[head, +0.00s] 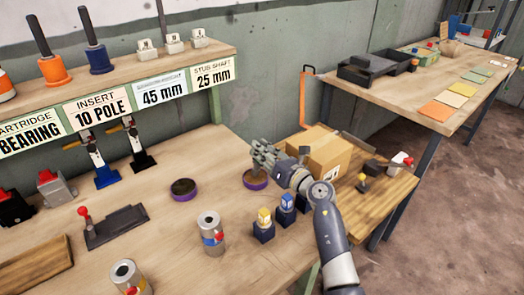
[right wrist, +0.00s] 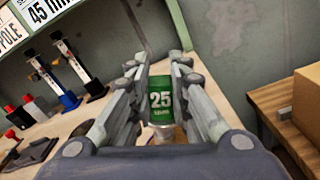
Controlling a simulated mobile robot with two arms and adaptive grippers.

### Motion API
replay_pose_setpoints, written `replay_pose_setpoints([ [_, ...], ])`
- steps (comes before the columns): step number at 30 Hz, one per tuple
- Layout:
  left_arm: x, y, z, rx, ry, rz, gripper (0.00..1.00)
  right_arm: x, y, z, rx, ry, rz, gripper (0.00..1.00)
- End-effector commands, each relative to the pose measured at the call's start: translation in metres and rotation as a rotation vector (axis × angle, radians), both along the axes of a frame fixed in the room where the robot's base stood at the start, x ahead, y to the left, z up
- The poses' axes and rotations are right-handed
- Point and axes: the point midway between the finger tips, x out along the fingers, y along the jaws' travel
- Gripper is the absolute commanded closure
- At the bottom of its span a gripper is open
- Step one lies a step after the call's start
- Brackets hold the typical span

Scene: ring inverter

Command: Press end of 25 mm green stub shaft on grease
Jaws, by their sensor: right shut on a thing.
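My right gripper (head: 266,158) is shut on the green stub shaft (right wrist: 160,97), which carries a white "25" and has a pale metal end below the green part. In the head view the fingers hide the shaft. The gripper is over a round purple-rimmed tin (head: 256,184) with brownish contents, probably the grease. I cannot tell whether the shaft's lower end touches the contents. A second purple tin (head: 183,196) with dark contents stands to the left. My left gripper is not in view.
A cardboard box (head: 330,156) stands behind my right arm. Two dark blocks, one with a yellow top (head: 263,230) and one with a blue top (head: 286,214), stand near the arm. A metal can (head: 210,235) stands left of them. The bench between the tins is clear.

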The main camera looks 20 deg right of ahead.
Motion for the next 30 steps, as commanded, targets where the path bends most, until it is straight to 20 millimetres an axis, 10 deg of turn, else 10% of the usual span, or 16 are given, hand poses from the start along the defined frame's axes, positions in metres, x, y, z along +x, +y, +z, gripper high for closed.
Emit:
replay_pose_setpoints([
  [30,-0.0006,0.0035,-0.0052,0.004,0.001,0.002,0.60,-0.0001,0.0002,-0.0072,0.000,0.001,0.000,1.00],
])
